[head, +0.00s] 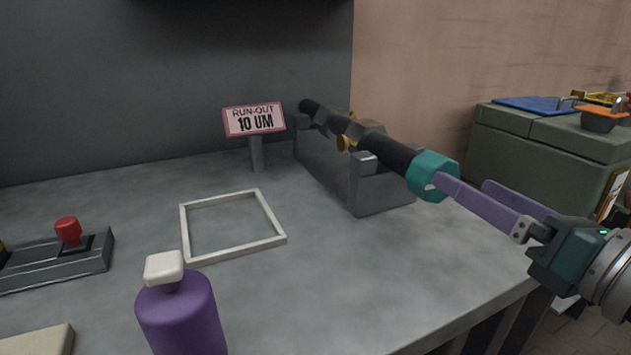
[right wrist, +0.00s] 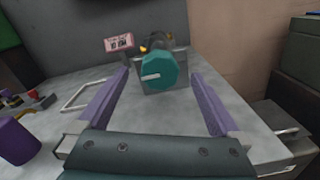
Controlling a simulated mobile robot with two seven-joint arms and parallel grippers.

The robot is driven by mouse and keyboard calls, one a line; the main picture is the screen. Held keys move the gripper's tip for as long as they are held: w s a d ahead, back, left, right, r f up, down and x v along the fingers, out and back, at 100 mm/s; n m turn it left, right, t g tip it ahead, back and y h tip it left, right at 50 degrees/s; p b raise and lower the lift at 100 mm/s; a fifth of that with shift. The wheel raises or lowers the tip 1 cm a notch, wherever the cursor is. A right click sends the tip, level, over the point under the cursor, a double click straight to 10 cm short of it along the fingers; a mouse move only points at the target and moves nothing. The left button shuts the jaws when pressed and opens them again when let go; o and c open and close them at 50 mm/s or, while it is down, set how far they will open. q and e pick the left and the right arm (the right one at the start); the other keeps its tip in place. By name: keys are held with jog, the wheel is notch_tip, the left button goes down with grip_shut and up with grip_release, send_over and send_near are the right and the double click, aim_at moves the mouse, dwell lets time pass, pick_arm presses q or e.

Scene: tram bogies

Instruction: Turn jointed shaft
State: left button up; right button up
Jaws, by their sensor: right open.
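The jointed shaft (head: 390,154) is dark, with brass-coloured parts at its joint, and lies along a grey stand (head: 378,190) on the bench. Its near end carries a teal collar (head: 424,171); in the right wrist view the teal end (right wrist: 165,72) shows a pale mark on its face. My right gripper (head: 490,203) comes from the right, its purple fingers pointing at the teal end. In the right wrist view the fingers (right wrist: 160,92) are wide apart with the teal end between and beyond their tips; contact cannot be told. My left gripper is not in view.
A sign reading "RUN-OUT 10 UM" (head: 254,119) stands behind the stand. A white square frame (head: 268,243) lies on the bench, with a purple bottle (head: 181,312) in front. A grey box with a red knob (head: 67,229) is at left. A green cabinet (head: 535,150) stands right.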

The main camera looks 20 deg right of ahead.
aim_at(417, 166)
jog(key=shift+w+f+n, duration=0.3)
jog(key=shift+w+f, duration=0.05)
jog(key=shift+f, duration=0.25)
jog(key=shift+w, duration=0.2)
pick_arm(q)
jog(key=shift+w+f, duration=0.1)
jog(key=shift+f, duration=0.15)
pick_arm(e)
jog(key=w, duration=0.6)
jog(key=w+a, duration=0.1)
jog(key=w, duration=0.2)
jog(key=shift+c, duration=0.2)
jog(key=c, duration=1.3)
